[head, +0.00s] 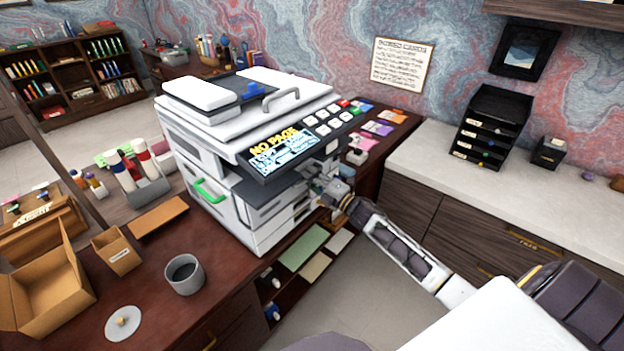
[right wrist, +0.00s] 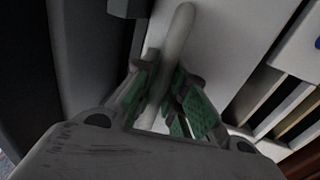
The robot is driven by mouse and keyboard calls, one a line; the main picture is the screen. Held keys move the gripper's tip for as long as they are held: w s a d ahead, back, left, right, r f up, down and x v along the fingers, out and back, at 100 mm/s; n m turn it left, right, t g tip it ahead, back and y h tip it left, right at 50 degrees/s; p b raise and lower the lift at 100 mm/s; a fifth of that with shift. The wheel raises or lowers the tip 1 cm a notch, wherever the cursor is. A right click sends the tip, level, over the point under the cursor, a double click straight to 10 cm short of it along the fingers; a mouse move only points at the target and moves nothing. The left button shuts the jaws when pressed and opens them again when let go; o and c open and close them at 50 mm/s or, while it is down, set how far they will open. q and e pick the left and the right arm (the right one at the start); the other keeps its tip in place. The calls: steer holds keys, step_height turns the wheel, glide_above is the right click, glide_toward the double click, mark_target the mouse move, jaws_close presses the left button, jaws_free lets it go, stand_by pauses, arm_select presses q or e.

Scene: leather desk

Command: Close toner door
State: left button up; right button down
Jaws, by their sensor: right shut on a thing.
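The white copier (head: 240,150) stands on the dark red desk. Its front has a white door with a green handle (head: 208,192) at the left. My right gripper (head: 330,187) is at the copier's right end, just below the control panel, and partly hidden there. In the right wrist view, my right gripper (right wrist: 160,95) has its green-padded fingers shut around a pale bar-like handle (right wrist: 177,40) in front of a white panel (right wrist: 215,45). I cannot tell from the head view which part this handle belongs to. My left gripper is not in view.
The control panel (head: 300,145) reads "NO PAGE" and overhangs my right gripper. Open shelves with paper (head: 303,247) lie below the copier.

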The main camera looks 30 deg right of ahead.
steer(key=shift+r, duration=0.15)
steer(key=c, duration=1.5)
jaws_free()
steer(key=shift+o, duration=0.2)
steer(key=v, duration=1.2)
steer(key=shift+w, duration=0.1)
